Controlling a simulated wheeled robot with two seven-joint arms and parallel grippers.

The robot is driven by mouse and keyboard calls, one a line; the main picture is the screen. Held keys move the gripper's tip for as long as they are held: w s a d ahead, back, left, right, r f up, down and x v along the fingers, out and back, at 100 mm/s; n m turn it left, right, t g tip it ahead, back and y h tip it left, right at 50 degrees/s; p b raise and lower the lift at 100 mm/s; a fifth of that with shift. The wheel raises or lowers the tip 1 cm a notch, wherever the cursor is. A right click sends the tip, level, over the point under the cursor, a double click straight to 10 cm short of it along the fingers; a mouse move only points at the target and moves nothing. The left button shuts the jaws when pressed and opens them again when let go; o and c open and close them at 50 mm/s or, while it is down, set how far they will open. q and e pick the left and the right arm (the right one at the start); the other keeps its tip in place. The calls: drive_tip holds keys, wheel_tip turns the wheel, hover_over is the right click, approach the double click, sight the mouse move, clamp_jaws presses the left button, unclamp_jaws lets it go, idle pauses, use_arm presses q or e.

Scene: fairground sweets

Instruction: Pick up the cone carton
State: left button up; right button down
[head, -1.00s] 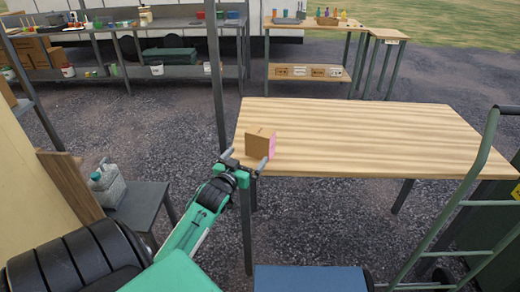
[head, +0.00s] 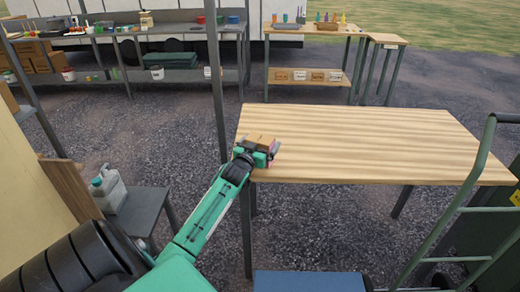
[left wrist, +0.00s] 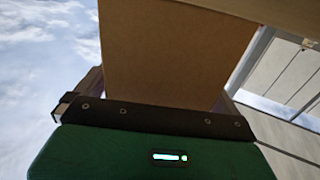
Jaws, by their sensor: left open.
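The cone carton (head: 262,138) is a small brown cardboard box with a pink side. It stands at the left end of the wooden table (head: 370,140), near the front edge. My left gripper (head: 260,151) is at the carton and hides most of it in the head view. In the left wrist view the carton's plain brown face (left wrist: 175,55) fills the middle, between the open fingers. I cannot tell whether the fingers touch its sides. My right gripper is not in view.
The rest of the wooden table is bare. A dark upright post (head: 216,90) stands just left of it. A green hand truck (head: 465,190) is at the right. A grey side table (head: 143,205) with a plastic jug (head: 108,188) is at the left. Laden shelves stand behind.

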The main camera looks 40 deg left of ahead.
use_arm(q)
drive_tip(key=shift+w+a, duration=0.2)
drive_tip(key=shift+w, duration=0.45)
drive_tip(key=shift+c, duration=0.4)
drive_tip(key=c, duration=0.7)
drive_tip(key=shift+c, duration=1.3)
drive_tip(key=shift+r, duration=0.1)
